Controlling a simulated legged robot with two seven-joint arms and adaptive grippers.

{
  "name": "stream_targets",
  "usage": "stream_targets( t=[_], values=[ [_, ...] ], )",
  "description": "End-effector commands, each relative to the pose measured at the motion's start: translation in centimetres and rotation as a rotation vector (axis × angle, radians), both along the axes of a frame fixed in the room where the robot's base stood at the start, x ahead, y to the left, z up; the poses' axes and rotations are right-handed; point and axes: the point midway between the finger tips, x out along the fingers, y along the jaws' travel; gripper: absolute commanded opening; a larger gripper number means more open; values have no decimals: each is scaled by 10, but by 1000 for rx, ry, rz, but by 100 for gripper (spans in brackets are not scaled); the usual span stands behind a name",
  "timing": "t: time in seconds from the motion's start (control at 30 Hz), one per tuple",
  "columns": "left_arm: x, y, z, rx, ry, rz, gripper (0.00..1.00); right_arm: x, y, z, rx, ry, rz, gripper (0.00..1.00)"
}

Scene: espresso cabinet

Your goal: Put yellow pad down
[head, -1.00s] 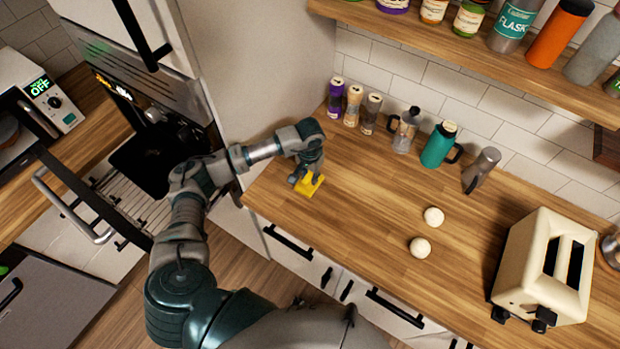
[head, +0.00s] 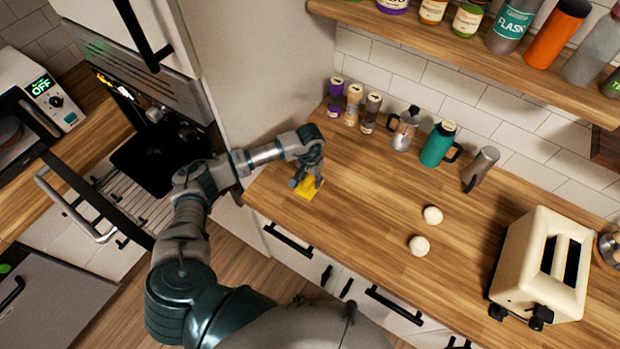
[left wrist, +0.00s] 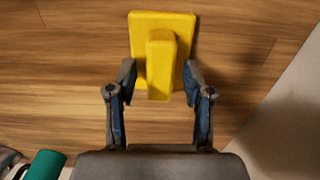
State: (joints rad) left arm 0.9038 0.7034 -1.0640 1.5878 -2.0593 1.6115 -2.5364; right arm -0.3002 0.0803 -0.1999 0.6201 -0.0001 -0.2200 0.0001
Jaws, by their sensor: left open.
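The yellow pad (head: 309,188) lies on the wooden counter (head: 370,210) near its left end. In the left wrist view the yellow pad (left wrist: 163,22) is a flat block with a raised yellow grip (left wrist: 160,65) pointing toward the camera. My left gripper (head: 306,181) is right above the pad. In the left wrist view the left gripper's fingers (left wrist: 160,78) stand apart on either side of the raised grip, with small gaps. My right gripper is not in view.
Two white balls (head: 433,215) lie on the counter to the right, with a cream toaster (head: 541,265) beyond. Spice jars (head: 353,104), a moka pot (head: 404,128), a teal mug (head: 438,145) and a grey pitcher (head: 480,169) line the wall. An open oven (head: 150,150) is at left.

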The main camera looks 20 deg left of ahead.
Motion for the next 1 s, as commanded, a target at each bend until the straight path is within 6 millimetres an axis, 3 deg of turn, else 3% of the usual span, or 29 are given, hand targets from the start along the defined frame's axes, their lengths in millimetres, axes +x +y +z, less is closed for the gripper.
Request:
stream_targets(
  t=[0.5,0.7,1.0],
  values=[
    [2,1,101,0,-5,0,51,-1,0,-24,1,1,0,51],
    [1,1,116,1,-2,1,51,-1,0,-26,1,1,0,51],
    [1,1,117,0,-2,0,51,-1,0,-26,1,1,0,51]
  ],
)
